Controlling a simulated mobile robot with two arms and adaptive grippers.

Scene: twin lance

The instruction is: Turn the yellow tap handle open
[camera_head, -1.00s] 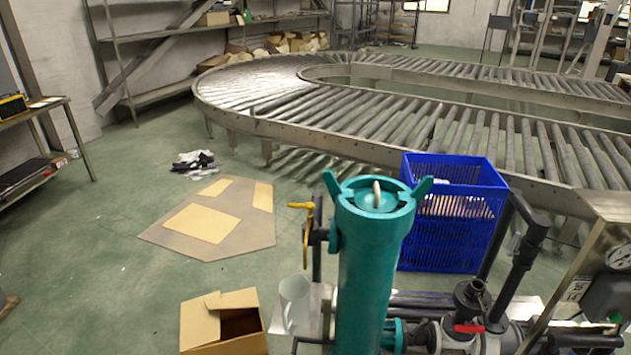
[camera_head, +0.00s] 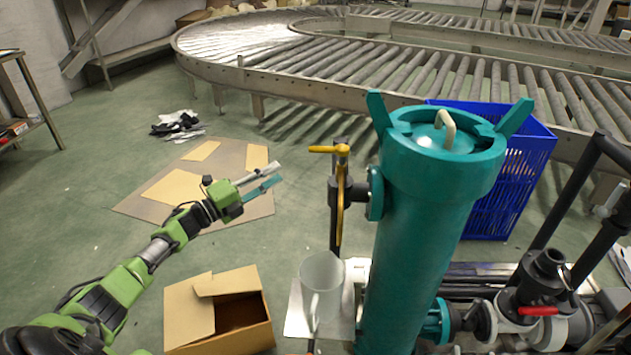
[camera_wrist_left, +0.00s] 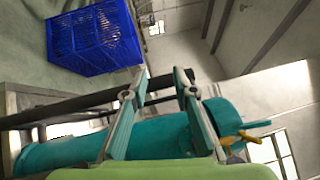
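The yellow tap handle (camera_head: 330,149) sits on top of a dark tap on the left side of a teal cylindrical housing (camera_head: 425,220). It points left in the head view. In the left wrist view the yellow handle (camera_wrist_left: 240,138) shows at the lower right, beside the teal housing (camera_wrist_left: 160,138). My left gripper (camera_head: 278,172) is left of the handle and apart from it. Its two fingers are spread with nothing between them, as the left wrist view (camera_wrist_left: 161,74) also shows. My right gripper is out of view.
A pale mug (camera_head: 321,283) stands on a metal plate below the tap. An open cardboard box (camera_head: 190,312) is on the floor. A blue crate (camera_head: 530,165) stands behind the housing, near a roller conveyor (camera_head: 330,85). Pipes with a red valve handle (camera_head: 538,311) are at right.

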